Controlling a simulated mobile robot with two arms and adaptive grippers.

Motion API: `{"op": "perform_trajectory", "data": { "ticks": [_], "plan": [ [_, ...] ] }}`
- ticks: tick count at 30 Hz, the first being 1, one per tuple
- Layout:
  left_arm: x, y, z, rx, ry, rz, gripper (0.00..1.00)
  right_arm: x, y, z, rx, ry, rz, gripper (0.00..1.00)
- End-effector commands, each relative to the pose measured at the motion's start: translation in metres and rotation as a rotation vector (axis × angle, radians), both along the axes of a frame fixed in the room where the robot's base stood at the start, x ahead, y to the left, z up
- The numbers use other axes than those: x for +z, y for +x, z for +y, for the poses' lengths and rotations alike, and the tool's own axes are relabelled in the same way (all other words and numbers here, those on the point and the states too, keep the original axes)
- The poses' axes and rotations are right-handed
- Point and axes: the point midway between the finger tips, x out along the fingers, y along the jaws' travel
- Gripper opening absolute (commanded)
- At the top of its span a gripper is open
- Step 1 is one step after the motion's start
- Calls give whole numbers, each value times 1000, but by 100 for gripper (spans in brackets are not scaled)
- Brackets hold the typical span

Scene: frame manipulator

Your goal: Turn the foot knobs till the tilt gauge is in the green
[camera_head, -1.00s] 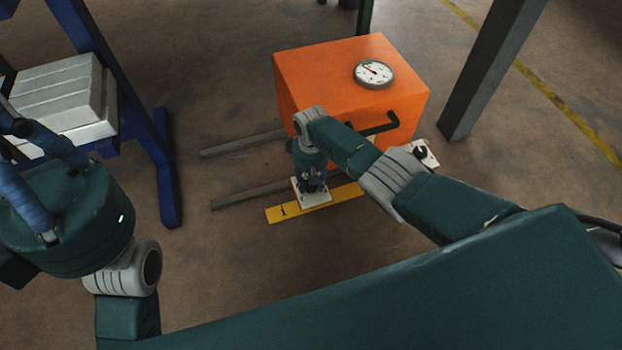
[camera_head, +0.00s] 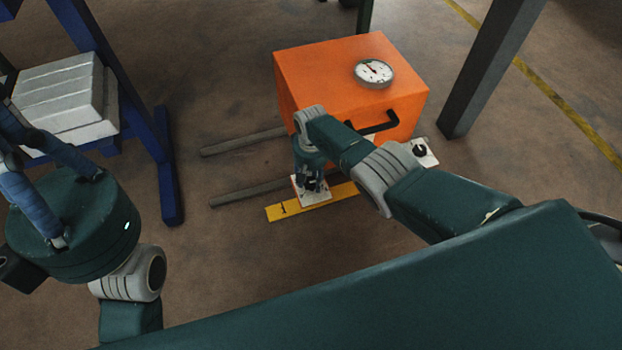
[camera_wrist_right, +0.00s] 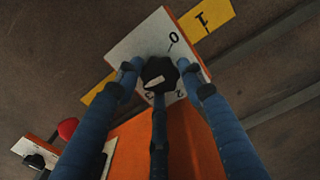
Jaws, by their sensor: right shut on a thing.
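The orange machine box (camera_head: 345,75) carries a round white tilt gauge (camera_head: 374,72) on top. Its needle points up and left; its coloured bands are too small to read. My right gripper (camera_head: 311,184) reaches down at the near foot, over a white dial plate (camera_head: 322,197). In the right wrist view its blue fingers (camera_wrist_right: 163,76) close around a black foot knob (camera_wrist_right: 157,71) with a white mark. The plate (camera_wrist_right: 140,42) shows 0, 2 and 3. Another black knob (camera_head: 420,151) sits on a second plate (camera_head: 430,160). My left gripper (camera_head: 30,165) is partly cut off, away from the box.
A yellow strip (camera_head: 345,190) marked 1 lies under the near plate. Grey rails (camera_head: 245,195) extend left from the box. A black handle (camera_head: 380,127) juts from its front. A blue rack (camera_head: 165,165) with white slabs stands left, a grey post (camera_head: 490,70) right. A red knob (camera_wrist_right: 67,128) shows in the wrist view.

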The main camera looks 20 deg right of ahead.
Motion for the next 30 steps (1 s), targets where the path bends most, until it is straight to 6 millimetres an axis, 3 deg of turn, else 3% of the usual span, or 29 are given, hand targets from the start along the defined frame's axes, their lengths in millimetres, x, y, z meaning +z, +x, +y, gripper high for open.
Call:
{"op": "perform_trajectory", "data": {
  "ticks": [5,6,9,21,30],
  "plan": [
    [-1,1,0,0,2,3,0,0,0,-1,1,-1,1,13],
    [-1,1,0,0,2,4,0,0,0,-1,1,-1,1,41],
    [-1,1,0,0,2,4,0,0,0,-1,1,-1,1,58],
    [0,2,1,4,-5,3,0,2,0,0,2,0,-1,58],
    [1,1,1,2,-4,1,0,26,1,0,2,1,-3,58]
  ]
}}
